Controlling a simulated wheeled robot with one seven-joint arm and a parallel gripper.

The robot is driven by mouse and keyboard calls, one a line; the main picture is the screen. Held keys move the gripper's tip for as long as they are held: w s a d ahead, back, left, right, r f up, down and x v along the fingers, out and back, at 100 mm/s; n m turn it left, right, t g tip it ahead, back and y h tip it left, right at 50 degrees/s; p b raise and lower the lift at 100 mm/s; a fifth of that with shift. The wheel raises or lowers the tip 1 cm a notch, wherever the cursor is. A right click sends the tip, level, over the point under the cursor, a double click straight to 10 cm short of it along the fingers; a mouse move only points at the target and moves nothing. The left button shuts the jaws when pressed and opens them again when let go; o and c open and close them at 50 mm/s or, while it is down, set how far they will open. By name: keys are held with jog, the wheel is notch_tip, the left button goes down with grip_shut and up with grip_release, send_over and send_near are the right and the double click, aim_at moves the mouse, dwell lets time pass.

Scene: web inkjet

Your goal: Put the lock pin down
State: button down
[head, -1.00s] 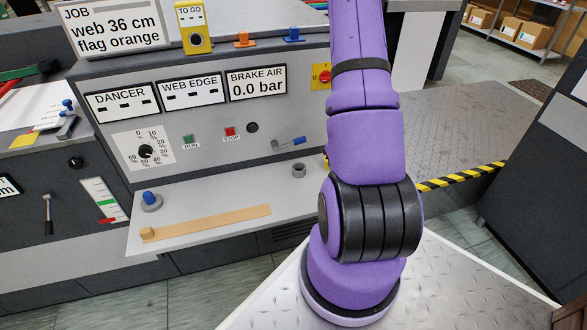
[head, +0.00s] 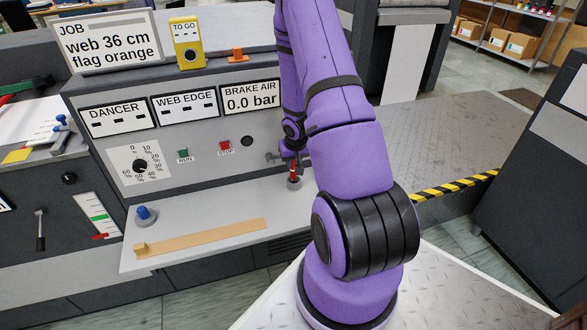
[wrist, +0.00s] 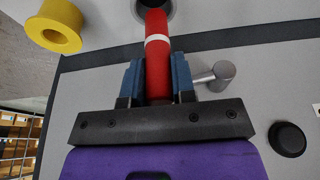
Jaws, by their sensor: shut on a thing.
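The lock pin is a red rod with a white band (wrist: 157,60). My gripper (wrist: 155,80) is shut on it, with a blue finger on each side. In the head view, the red pin (head: 294,171) stands roughly upright below my gripper (head: 292,156), at the small grey cup (head: 294,185) on the shelf. In the wrist view, the pin's far end meets the cup's dark mouth (wrist: 170,12) at the top edge. I cannot tell how deep it sits in the cup.
A grey metal lever (wrist: 218,75) is close to the right finger in the wrist view. A black knob (wrist: 287,138) and a yellow flanged piece (wrist: 55,25) flank the gripper. The shelf holds a tan strip (head: 205,236) and a blue knob (head: 143,213); its middle is clear.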

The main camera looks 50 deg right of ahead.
aim_at(293, 168)
jog(key=shift+s+f, duration=0.1)
jog(key=shift+f, duration=1.6)
jog(key=shift+f, duration=0.1)
jog(key=c, duration=0.9)
grip_release()
jog(key=shift+c, duration=0.2)
